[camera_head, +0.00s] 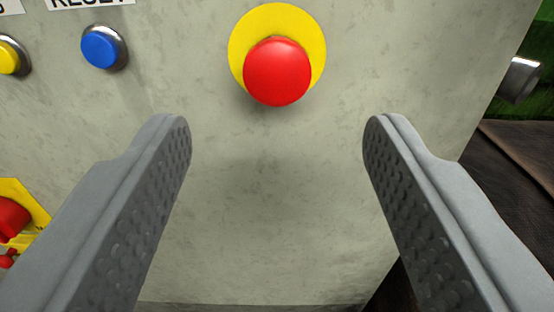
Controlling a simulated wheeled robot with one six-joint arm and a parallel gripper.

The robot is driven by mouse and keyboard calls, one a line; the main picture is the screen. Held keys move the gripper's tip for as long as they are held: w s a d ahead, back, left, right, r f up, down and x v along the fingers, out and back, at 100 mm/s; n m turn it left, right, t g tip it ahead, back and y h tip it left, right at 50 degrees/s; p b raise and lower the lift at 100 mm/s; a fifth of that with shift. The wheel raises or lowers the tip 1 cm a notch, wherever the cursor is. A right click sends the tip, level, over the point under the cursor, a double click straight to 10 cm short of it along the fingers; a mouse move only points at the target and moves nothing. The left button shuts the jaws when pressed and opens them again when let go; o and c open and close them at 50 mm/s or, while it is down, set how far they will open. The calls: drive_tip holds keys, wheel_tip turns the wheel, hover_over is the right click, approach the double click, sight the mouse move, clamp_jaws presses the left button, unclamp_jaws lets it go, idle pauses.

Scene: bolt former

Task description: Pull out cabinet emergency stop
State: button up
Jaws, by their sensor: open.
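The emergency stop is a round red mushroom button (277,72) on a yellow disc (277,20), mounted on the pale grey cabinet face (270,200). It is in the upper middle of the view. My gripper (277,135) is open and empty, with one grey textured finger at the left and one at the right. The fingertips appear lower in the picture than the button, one to either side of it. I see no contact with the button. Whether the button is pressed in or out I cannot tell.
A blue button (100,49) under a "RESET" label (92,3) and a yellow button (10,58) are at the upper left. A red and yellow switch (14,218) is at the left edge. A metal knob (519,79) sticks out from the cabinet's right side.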

drive_tip(key=s, duration=1)
drive_tip(key=shift+s, duration=0.4)
drive_tip(key=s+r, duration=1.2)
drive_tip(key=s, duration=0.4)
drive_tip(key=s+r, duration=1.2)
drive_tip(key=s, duration=0.4)
drive_tip(key=shift+s+g, duration=0.3)
drive_tip(key=shift+s, duration=0.1)
